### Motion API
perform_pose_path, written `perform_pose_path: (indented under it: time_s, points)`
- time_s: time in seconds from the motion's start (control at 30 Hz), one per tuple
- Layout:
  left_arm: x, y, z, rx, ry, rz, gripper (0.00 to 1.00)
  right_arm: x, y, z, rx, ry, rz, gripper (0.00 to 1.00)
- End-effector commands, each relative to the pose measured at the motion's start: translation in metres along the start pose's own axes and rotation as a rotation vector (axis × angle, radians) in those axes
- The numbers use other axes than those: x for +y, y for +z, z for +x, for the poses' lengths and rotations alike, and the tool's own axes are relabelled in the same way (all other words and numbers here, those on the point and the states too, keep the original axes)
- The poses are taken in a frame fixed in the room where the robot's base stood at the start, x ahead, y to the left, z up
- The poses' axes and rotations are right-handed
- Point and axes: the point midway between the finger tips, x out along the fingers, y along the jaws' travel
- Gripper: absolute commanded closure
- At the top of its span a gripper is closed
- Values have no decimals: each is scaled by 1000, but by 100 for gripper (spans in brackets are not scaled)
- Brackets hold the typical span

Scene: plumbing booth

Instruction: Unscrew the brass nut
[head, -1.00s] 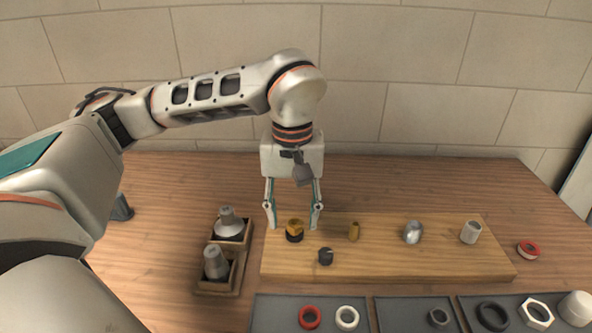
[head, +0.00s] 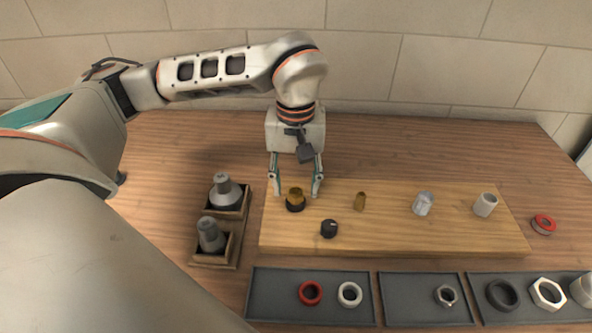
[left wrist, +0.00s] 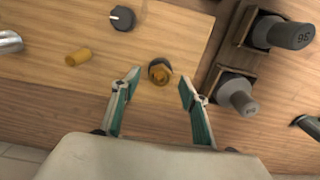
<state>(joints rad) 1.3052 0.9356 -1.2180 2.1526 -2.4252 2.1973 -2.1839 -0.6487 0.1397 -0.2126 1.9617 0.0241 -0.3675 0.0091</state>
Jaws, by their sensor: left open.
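The brass nut (head: 295,194) sits on a black base at the left end of the wooden board (head: 390,238). It also shows in the left wrist view (left wrist: 159,71), beyond and between the fingertips. My left gripper (head: 295,192) is open and empty, pointing down, with its fingers on either side of the nut in the head view. In the left wrist view my left gripper (left wrist: 158,82) shows a gap between each finger and the nut. I cannot tell how high the fingertips are above the board. My right gripper is not in view.
The board also bears a black knob (head: 329,229), a small brass piece (head: 360,201), a silver fitting (head: 423,204) and a white cylinder (head: 486,205). Two grey weighted pieces stand in a wooden holder (head: 245,222) at left. Dark trays (head: 268,290) with rings lie in front.

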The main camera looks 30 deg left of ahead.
Motion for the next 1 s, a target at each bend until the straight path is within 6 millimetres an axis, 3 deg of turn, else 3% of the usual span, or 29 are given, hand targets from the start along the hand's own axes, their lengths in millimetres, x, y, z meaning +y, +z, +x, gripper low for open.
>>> perform_pose_path:
  time_s: [0.13, 0.43, 0.6, 0.8, 1.0]
  points:
    - [0, 0, 10, -1, -1, 0, 56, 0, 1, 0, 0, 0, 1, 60]
    - [0, 0, 11, 1, 0, 0, 56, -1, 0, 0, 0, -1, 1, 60]
    - [0, 0, 11, 0, 0, 0, 97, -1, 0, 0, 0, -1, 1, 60]
    - [0, 0, 11, 0, 0, -22, 97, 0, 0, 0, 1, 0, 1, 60]
    - [0, 0, 9, 0, 1, -225, 97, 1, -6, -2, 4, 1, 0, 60]
